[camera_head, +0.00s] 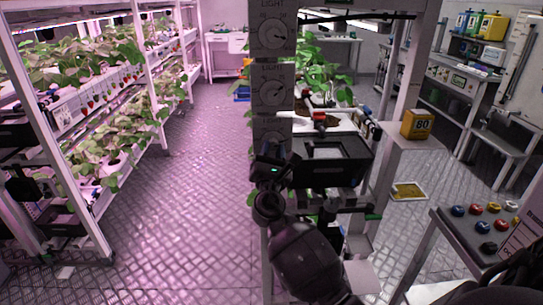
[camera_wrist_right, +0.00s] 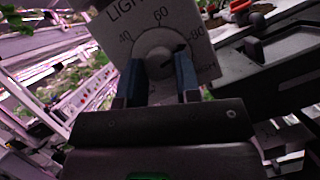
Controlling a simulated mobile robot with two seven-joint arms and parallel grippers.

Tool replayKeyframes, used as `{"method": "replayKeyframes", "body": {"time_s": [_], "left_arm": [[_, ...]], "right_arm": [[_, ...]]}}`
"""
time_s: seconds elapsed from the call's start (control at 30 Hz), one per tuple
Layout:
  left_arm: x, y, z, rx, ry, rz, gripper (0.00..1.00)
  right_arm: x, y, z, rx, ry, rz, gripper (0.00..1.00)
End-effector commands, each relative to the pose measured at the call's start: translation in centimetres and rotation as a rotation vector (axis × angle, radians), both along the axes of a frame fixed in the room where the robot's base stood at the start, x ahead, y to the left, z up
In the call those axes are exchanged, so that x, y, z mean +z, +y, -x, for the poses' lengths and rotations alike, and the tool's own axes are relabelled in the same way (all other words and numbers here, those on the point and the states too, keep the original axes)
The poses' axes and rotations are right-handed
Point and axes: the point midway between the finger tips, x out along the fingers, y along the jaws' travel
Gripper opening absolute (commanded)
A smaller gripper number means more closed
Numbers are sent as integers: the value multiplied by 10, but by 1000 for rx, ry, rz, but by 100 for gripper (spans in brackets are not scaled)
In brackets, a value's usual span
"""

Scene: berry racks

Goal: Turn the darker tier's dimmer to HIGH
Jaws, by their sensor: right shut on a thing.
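The top dial (camera_head: 272,35) and the middle dial (camera_head: 272,88) are in plain sight. The lowest dial panel (camera_head: 270,127) is mostly hidden by my right gripper (camera_head: 268,157). In the right wrist view, the blue-padded fingers of my right gripper (camera_wrist_right: 160,78) are shut on the sides of a round grey knob (camera_wrist_right: 158,62). Its dial plate (camera_wrist_right: 150,22) shows 40, 60 and 80, and the knob's dark mark lies near the 80 side. My left gripper is not in view.
A dark tray (camera_head: 330,170) juts out just right of the gripped dial. Planted racks (camera_head: 95,110) stand at the left, with open floor (camera_head: 190,180) between.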

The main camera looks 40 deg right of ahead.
Motion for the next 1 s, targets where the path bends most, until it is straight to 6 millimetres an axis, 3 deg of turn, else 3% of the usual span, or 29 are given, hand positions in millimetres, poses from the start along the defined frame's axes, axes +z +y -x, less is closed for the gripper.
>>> {"method": "replayKeyframes", "body": {"time_s": [0.4,1.0], "left_arm": [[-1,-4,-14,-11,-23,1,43],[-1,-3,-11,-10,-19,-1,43]], "right_arm": [[2,3,-2,-1,-210,-341,8],[7,4,-3,1,-445,-720,7]]}}
